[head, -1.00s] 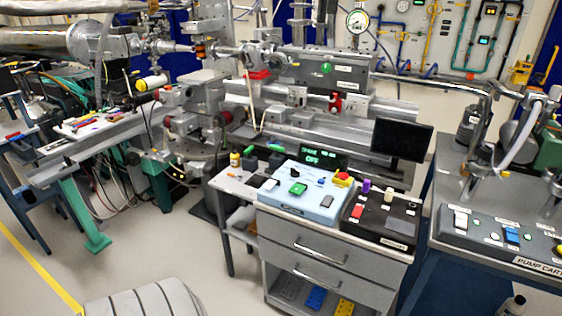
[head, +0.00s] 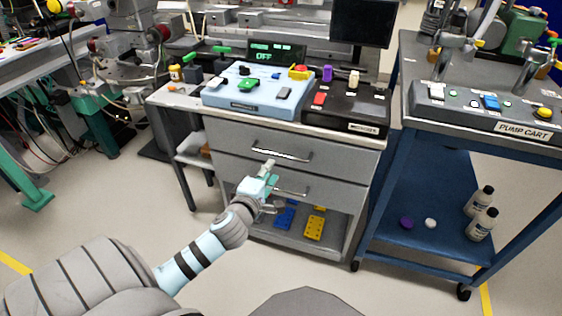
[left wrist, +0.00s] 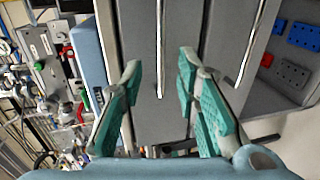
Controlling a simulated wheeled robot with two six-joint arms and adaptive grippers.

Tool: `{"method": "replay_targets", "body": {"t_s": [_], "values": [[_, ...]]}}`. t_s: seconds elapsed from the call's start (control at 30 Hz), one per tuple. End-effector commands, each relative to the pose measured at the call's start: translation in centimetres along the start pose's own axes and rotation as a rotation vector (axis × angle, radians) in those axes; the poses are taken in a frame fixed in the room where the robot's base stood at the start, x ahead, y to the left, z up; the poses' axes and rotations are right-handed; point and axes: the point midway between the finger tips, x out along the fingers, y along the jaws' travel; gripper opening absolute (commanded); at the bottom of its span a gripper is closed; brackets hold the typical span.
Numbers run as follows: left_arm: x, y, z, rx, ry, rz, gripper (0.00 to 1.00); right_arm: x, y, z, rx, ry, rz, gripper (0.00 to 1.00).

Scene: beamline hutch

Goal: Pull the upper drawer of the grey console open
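The grey console's upper drawer (head: 338,157) is shut in the head view, with a metal bar handle (head: 290,157) across its front. My left gripper (head: 268,172) is in front of the drawers, close to the left end of that handle. In the left wrist view my left gripper (left wrist: 160,62) is open, with its teal pads apart. The upper handle (left wrist: 160,35) shows between the two fingertips, with nothing gripped. I cannot tell whether the fingers reach past the bar. My right gripper is not in view.
The lower drawer (head: 335,190) is shut, with its own handle (head: 292,192) below. A blue control box (head: 255,99) and a black one (head: 345,108) stand on the console top. The blue pump cart (head: 420,190) stands to the right. Floor in front is clear.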

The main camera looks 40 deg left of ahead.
Motion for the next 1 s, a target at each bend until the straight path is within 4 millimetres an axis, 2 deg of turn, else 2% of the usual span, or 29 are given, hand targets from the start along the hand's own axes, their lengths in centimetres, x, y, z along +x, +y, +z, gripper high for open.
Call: {"method": "replay_targets", "body": {"t_s": [0.07, 0.2, 0.4, 0.53, 0.73, 0.9, 0.93, 1.0], "values": [[2.5, -0.2, 0.0, -0.003, 0.001, 0.002, 0.29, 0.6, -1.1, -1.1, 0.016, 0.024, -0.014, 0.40], [6.5, -0.3, 0.1, -0.004, 0.000, 0.000, 0.29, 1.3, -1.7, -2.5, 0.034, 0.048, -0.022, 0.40], [9.8, -0.2, 0.1, -0.001, -0.001, -0.002, 0.29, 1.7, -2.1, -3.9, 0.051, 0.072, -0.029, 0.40], [10.5, -0.1, 0.1, -0.001, -0.002, -0.003, 0.29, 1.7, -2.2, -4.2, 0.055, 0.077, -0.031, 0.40], [10.5, -0.1, 0.2, 0.000, -0.003, -0.003, 0.29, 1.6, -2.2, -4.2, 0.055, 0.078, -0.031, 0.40], [10.5, -0.1, 0.2, 0.000, -0.003, -0.003, 0.04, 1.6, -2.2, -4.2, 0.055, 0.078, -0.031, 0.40], [10.5, -0.1, 0.2, 0.000, -0.003, -0.003, 0.00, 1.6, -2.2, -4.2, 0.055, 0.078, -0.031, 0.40], [10.5, -0.1, 0.2, 0.000, -0.003, -0.003, 0.00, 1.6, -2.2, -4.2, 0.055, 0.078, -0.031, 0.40]]}}
